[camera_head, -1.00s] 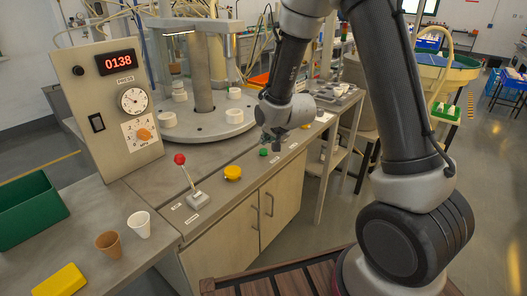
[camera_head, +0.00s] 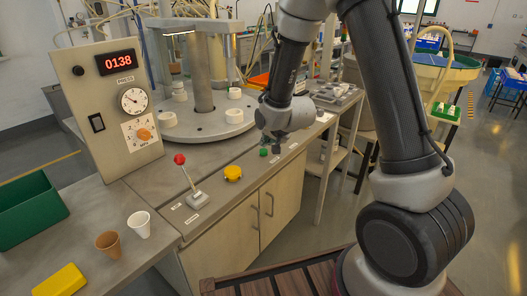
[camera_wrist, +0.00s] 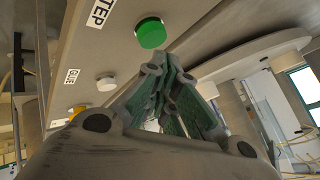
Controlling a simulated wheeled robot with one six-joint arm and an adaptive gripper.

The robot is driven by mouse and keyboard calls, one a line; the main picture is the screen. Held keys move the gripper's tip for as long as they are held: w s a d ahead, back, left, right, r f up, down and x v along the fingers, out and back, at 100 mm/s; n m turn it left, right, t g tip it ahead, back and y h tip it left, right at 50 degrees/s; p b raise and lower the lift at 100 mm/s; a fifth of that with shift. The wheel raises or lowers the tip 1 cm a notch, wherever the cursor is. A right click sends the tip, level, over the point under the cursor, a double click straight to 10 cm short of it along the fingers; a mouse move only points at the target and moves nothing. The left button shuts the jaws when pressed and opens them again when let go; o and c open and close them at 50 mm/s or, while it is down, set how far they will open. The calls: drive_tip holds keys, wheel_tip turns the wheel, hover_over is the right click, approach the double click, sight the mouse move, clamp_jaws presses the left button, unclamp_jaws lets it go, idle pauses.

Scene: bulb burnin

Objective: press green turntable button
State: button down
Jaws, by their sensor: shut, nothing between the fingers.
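The green button (camera_head: 263,152) sits on the front ledge of the turntable bench. In the wrist view the green button (camera_wrist: 151,33) is a round cap beside a "STEP" label, just beyond my fingertips. My gripper (camera_head: 277,148) is shut and empty, its tips low over the ledge close to the button on its right side. It also shows in the wrist view (camera_wrist: 172,62), fingers together. A small gap seems to lie between fingertips and button; contact cannot be told. The round turntable (camera_head: 205,125) stands behind, carrying several white rings.
A red-knobbed lever (camera_head: 180,160) and a yellow button (camera_head: 232,173) are on the ledge to the left. A white button (camera_wrist: 105,83) by another label shows in the wrist view. A gauge panel (camera_head: 110,105) reads 0138. Paper cups (camera_head: 139,224) and a green bin (camera_head: 30,210) stand left.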

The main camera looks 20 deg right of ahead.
sight(266, 150)
drive_tip(key=shift+f, duration=0.15)
idle(0.5)
drive_tip(key=shift+f, duration=0.3)
drive_tip(key=shift+f, duration=0.5)
idle(0.6)
drive_tip(key=shift+r, duration=3.45)
